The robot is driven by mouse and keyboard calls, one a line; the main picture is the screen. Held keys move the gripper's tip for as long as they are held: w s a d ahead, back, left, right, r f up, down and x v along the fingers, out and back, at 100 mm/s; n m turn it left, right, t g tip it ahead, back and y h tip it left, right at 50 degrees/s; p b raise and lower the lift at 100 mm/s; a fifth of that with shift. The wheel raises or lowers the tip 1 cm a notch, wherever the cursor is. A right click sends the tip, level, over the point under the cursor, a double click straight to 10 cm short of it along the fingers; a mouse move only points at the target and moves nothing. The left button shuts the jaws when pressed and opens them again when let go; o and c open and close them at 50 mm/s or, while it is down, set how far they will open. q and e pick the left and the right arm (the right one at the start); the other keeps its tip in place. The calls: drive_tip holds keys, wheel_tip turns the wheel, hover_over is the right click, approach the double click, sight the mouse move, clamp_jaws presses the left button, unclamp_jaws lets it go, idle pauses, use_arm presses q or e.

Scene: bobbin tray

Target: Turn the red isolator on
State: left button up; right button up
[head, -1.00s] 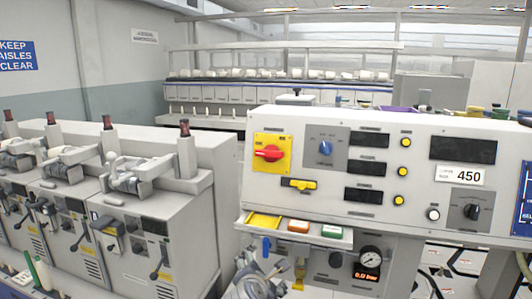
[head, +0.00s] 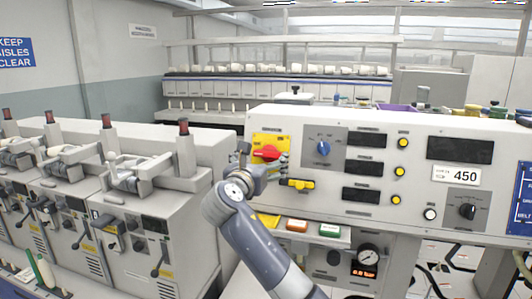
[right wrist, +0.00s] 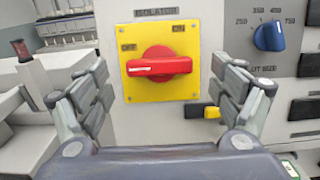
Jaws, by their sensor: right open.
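The red isolator handle (right wrist: 160,65) sits on a yellow plate (right wrist: 185,32) under an ISOLATOR label. It lies about level, its white-marked end to the left, below OFF; ON is printed at the upper right. In the head view the red handle (head: 266,152) is partly hidden by my right gripper (head: 268,167). In the right wrist view my right gripper (right wrist: 162,78) is open, its fingers on either side of the plate with nothing between them but the view of the handle. I cannot tell any contact. My left gripper is not in view.
Right of the isolator are a blue knob (head: 323,148) and a yellow-black switch (head: 298,184). Below, a ledge holds an orange button box (head: 297,225) and a green one (head: 330,230). Grey machine heads (head: 140,220) stand at the left.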

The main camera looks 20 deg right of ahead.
sight(266, 155)
drive_tip(key=shift+x, duration=1.6)
drive_tip(key=c, duration=1)
drive_tip(key=shift+c, duration=0.2)
